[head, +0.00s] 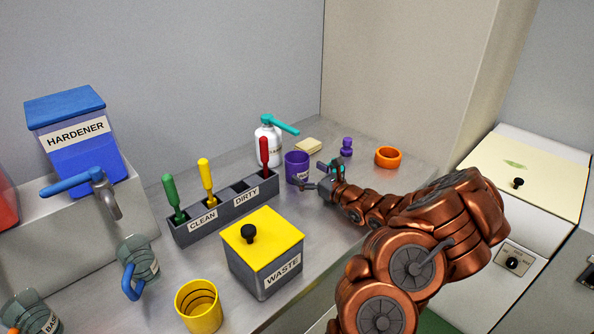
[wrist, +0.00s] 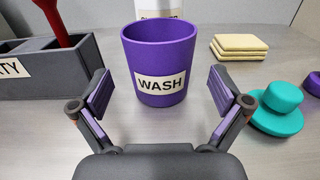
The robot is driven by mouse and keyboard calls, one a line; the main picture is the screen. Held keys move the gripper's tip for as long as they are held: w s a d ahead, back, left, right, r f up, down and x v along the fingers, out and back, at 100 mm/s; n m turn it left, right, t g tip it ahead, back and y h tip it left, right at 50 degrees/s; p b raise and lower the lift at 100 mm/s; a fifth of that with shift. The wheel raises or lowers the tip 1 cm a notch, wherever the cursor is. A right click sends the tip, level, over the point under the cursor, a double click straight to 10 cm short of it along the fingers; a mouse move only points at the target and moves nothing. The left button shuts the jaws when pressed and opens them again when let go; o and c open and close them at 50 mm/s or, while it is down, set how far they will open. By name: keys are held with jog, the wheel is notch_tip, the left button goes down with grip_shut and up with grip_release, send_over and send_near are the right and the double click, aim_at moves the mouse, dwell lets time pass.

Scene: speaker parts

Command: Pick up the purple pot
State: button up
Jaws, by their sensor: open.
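The purple pot (head: 297,167) stands upright on the metal counter in the head view, to the right of the grey rack. In the wrist view the purple pot (wrist: 160,60) is straight ahead, with a white label reading WASH facing me. My gripper (head: 322,178) is low over the counter, just right of the pot. In the wrist view my gripper (wrist: 163,97) is open, with its two pads on either side of the pot's lower front. The pot lies just beyond the pads, and nothing is held between them.
A grey rack (head: 226,204) with a red-handled tool (head: 264,151) stands close left of the pot. A white bottle (head: 268,142) is behind it. Yellow sponges (wrist: 240,47) and a teal knobbed piece (wrist: 277,118) lie to the right. A waste box (head: 262,267) stands nearer.

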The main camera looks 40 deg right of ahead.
jog(key=shift+w+a+p, duration=0.2)
jog(key=shift+w, duration=1)
jog(key=shift+w+a+p, duration=0.15)
jog(key=shift+w, duration=1)
jog(key=c, duration=1.2)
jog(key=shift+r, duration=0.1)
jog(key=shift+c, duration=0.2)
